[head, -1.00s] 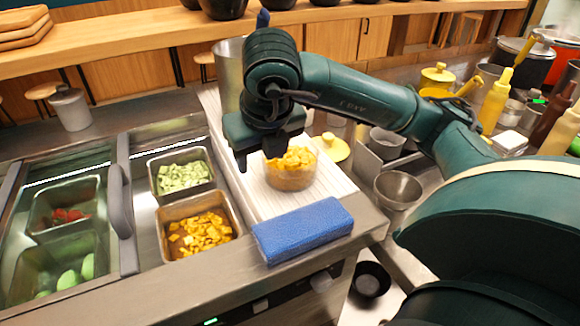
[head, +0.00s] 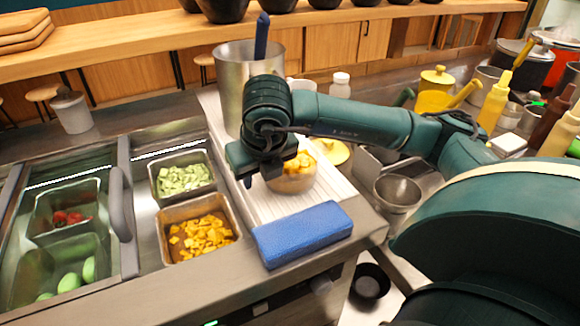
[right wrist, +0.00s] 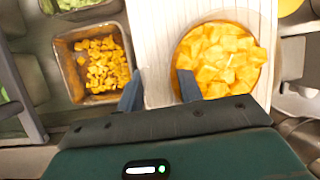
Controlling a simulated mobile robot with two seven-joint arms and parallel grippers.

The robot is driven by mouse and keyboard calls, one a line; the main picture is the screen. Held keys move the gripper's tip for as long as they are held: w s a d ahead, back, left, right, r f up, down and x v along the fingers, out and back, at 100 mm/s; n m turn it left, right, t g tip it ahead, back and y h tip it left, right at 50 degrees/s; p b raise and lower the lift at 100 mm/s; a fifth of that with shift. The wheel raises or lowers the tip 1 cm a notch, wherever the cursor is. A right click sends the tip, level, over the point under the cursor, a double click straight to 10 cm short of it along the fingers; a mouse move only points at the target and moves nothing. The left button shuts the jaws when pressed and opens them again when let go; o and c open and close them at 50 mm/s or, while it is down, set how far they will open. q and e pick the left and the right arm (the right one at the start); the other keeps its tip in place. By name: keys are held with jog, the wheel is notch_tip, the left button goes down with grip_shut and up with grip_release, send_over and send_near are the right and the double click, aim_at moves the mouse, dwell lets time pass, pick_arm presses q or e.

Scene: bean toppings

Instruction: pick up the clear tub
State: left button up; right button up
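The clear tub (head: 290,183) is a round see-through bowl of orange-yellow cubes on the white ribbed board. It also shows in the right wrist view (right wrist: 220,60). My right gripper (head: 259,180) is low at the tub's left side and hides part of it. In the right wrist view the gripper (right wrist: 158,88) is open, with one finger over the tub's left rim area and the other outside it to the left. Nothing is held between the fingers. Whether a finger touches the tub wall cannot be told. My left gripper is not in view.
A blue block (head: 302,234) lies in front of the tub. A tall metal pot (head: 233,88) stands behind. Metal pans of orange pieces (head: 201,228) and green pieces (head: 182,172) sit to the left. A yellow lid (head: 334,152) and metal bowl (head: 398,188) are to the right.

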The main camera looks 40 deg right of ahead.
jog(key=c, duration=0.7)
jog(key=shift+r, duration=0.15)
